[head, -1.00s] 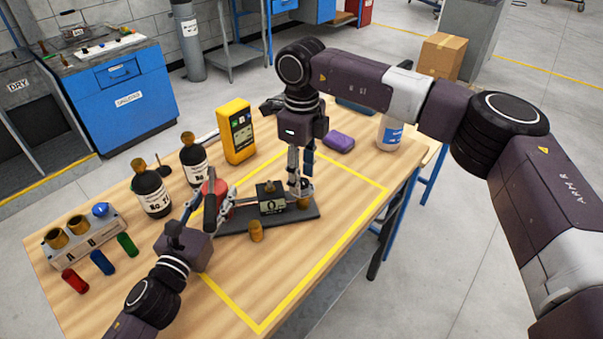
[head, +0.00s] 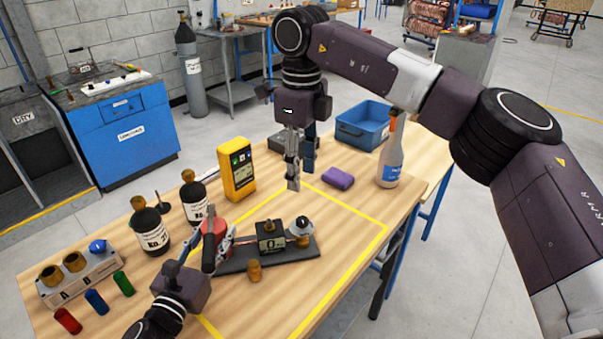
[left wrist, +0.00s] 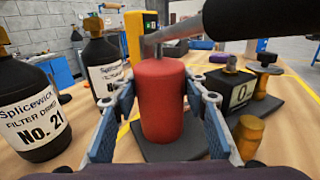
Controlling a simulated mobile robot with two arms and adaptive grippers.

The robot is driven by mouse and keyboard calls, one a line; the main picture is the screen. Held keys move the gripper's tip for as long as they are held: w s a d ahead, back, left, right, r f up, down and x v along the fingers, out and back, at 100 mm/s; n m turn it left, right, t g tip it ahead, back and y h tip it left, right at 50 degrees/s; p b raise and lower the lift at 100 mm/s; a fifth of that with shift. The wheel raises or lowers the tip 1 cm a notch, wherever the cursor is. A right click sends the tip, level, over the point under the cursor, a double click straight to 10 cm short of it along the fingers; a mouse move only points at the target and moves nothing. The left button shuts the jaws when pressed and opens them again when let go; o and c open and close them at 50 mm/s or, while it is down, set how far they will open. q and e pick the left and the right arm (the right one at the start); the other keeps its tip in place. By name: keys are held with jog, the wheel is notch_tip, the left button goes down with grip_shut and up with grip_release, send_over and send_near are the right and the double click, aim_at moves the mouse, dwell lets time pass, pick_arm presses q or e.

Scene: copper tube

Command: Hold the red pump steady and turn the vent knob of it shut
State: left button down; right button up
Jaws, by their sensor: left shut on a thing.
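The red pump (head: 221,226) stands at the left end of a dark base plate (head: 243,264) on the wooden table. My left gripper (head: 218,240) is shut on its red cylinder; the left wrist view shows the cylinder (left wrist: 162,100) between the blue-grey fingers. A black pump handle (head: 208,253) crosses above it. A box reading 0 (head: 270,240) sits mid-plate. My right gripper (head: 300,178) is open and empty, behind and above the knob.
Two black bottles (head: 151,232) and a yellow meter (head: 236,170) stand left and behind. A loose brass piece (head: 254,271) stands in front of the plate. A purple block (head: 339,178), spray bottle (head: 390,155) and blue bin (head: 362,128) are at the back right.

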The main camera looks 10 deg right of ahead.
pick_arm(q)
jog(key=c, duration=1.1)
grip_release()
